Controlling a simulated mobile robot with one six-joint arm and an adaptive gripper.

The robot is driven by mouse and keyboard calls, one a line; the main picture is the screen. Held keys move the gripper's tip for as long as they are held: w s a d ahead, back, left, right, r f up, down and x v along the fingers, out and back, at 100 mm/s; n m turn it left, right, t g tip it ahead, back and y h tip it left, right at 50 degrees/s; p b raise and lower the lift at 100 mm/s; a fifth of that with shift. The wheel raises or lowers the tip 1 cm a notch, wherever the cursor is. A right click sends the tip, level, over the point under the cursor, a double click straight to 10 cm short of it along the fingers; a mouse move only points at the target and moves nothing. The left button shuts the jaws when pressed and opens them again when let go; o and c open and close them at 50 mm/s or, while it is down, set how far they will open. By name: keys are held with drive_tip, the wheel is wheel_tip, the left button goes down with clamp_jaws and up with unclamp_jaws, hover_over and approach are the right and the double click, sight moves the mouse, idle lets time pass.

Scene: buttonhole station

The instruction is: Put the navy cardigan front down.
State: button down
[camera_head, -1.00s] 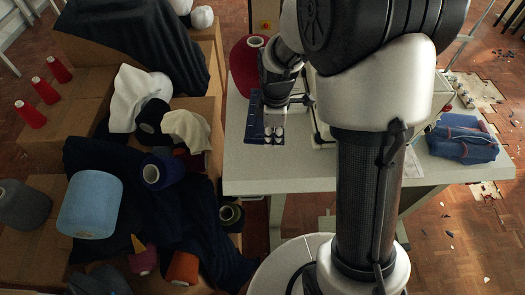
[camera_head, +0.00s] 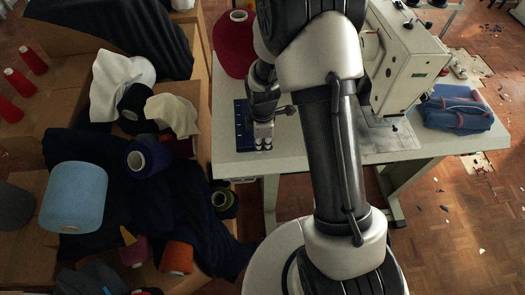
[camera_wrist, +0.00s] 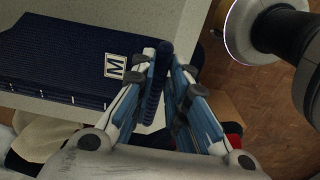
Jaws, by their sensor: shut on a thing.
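My gripper (camera_wrist: 160,95) points down over the left end of the pale table, and its fingers are shut on a narrow navy ribbed piece (camera_wrist: 151,104), apparently the navy cardigan front. Most of that piece is hidden between the fingers. A flat navy panel (camera_wrist: 60,60) with a white "M" label (camera_wrist: 115,66) lies left of the fingers. I cannot tell whether the two are joined. The head view shows the flat blue panel (camera_head: 241,125) at the table's left edge, beside my gripper (camera_head: 263,145).
The table (camera_head: 300,150) carries a sewing machine (camera_head: 408,55) at right, folded blue cloth (camera_head: 455,110) and a red cone (camera_head: 233,45). Boxes with yarn cones, including a light blue one (camera_head: 73,195), and dark cloth (camera_head: 100,165) crowd the left. Some tabletop between is clear.

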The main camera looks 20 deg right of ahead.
drive_tip(key=shift+f+b, duration=0.6)
drive_tip(key=shift+f, duration=1.4)
drive_tip(key=shift+f, duration=0.25)
drive_tip(key=c, duration=1.6)
unclamp_jaws()
drive_tip(key=shift+r, duration=0.1)
drive_tip(key=shift+o, duration=0.2)
